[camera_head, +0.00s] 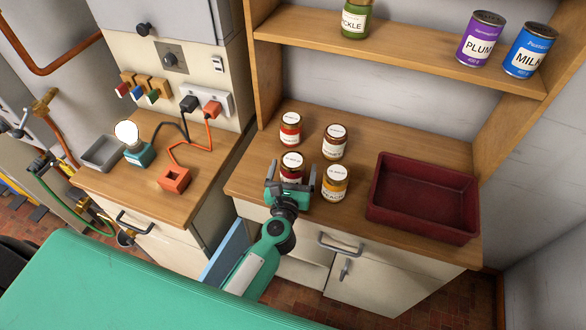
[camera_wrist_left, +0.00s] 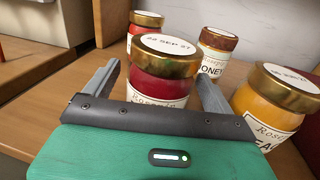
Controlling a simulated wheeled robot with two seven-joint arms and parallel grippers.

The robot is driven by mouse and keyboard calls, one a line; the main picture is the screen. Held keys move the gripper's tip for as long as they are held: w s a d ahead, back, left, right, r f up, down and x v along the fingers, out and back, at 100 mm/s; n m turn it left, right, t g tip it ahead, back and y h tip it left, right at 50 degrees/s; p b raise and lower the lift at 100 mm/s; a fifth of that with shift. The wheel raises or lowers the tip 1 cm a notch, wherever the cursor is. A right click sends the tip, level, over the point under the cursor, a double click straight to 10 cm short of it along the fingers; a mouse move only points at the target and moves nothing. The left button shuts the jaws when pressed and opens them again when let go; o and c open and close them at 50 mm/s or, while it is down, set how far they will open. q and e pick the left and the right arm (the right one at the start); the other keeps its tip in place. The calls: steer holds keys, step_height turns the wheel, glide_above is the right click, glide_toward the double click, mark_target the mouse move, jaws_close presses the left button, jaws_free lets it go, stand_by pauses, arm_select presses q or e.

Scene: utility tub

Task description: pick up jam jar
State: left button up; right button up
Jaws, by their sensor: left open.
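Several lidded jars stand on the wooden counter. A dark red jar (camera_head: 291,167) with a gold-rimmed lid is nearest my left gripper (camera_head: 291,174); the dark red jar also shows in the left wrist view (camera_wrist_left: 163,68). The gripper is open, one finger on each side of the jar, with a gap visible at the sides. A brighter red jar (camera_head: 290,129) stands behind it. A honey jar (camera_head: 334,144) is behind right, and a yellow-orange jar (camera_head: 334,184) is close on the right. The labels are partly hidden. My right gripper is out of view.
A dark red tray (camera_head: 428,220) stands empty on the right of the counter. A shelf above holds a pickle jar (camera_head: 356,22), a purple can (camera_head: 481,40) and a blue can (camera_head: 528,52). The left counter holds a lamp (camera_head: 130,140).

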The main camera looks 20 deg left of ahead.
arm_select(q)
steer(key=shift+w+a, duration=0.15)
steer(key=shift+w, duration=0.9)
steer(key=c, duration=1.4)
steer(key=shift+o, duration=0.2)
